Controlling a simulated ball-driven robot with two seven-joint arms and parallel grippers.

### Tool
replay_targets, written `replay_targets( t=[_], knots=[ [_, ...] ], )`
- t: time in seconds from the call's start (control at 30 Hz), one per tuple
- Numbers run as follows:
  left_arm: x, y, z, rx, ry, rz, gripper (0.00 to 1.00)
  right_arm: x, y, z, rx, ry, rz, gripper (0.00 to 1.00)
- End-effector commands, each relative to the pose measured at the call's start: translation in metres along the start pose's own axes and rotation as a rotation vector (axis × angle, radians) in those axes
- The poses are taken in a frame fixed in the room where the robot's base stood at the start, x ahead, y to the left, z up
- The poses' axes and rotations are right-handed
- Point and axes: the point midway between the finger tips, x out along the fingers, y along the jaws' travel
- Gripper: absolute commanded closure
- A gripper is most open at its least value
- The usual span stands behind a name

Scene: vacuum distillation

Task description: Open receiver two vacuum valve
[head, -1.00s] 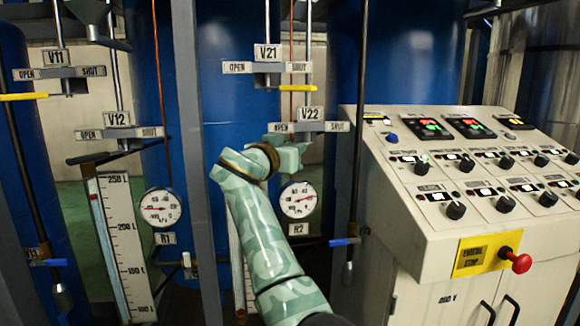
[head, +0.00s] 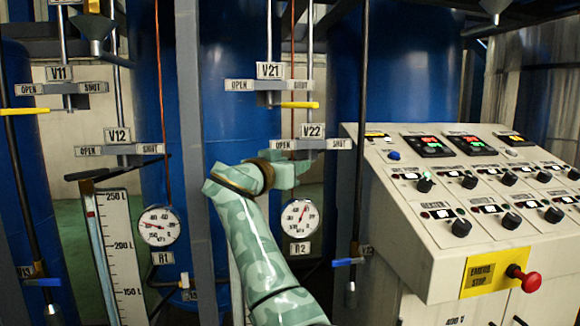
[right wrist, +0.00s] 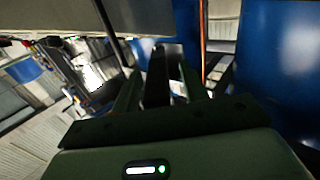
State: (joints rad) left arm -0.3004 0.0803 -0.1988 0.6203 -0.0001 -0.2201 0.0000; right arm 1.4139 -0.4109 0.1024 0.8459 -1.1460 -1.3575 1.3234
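The V22 valve plate (head: 312,131) reads OPEN on its left and SHUT on its right. V22's handle is hidden behind my right arm in the head view. My right gripper (head: 300,168) is just below that plate, its fingers mostly hidden by the wrist. In the right wrist view, the fingers (right wrist: 158,88) stand apart with a dark bar between them, possibly the handle; light shows beside the bar. The V21 plate (head: 270,71) is above, its yellow handle (head: 300,105) pointing right, toward SHUT. The R2 gauge (head: 300,218) hangs below V22, its needle pointing up. My left gripper is out of view.
V11 (head: 60,73) and V12 (head: 118,135) are at left, with the R1 gauge (head: 159,226) below. A grey post (head: 188,150) stands left of my arm. The control panel (head: 480,190) with its red stop button (head: 531,282) fills the right.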

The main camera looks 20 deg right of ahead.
Motion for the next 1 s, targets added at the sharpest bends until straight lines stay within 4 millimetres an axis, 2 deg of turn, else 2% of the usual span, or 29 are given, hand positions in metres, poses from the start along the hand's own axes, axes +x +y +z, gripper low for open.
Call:
replay_targets(
  t=[0.17, 0.27, 0.6, 0.7, 0.83, 1.0],
  knots=[
    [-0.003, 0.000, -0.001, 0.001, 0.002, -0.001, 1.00, -0.006, 0.001, -0.001, -0.001, 0.001, 0.002, 0.56],
    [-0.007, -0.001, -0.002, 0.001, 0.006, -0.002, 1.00, -0.020, 0.001, -0.002, -0.001, 0.003, 0.003, 0.56],
    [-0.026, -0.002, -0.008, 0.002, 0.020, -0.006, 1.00, -0.112, 0.000, -0.003, -0.002, 0.003, -0.002, 0.56],
    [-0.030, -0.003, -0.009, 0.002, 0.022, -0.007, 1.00, -0.134, -0.001, -0.003, 0.000, 0.003, -0.002, 0.56],
    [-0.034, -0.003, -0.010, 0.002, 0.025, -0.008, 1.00, -0.153, -0.001, -0.002, 0.000, 0.001, -0.002, 0.56],
    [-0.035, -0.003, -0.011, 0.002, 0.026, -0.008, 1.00, -0.164, -0.001, 0.000, 0.000, 0.001, -0.002, 0.56]
  ],
)
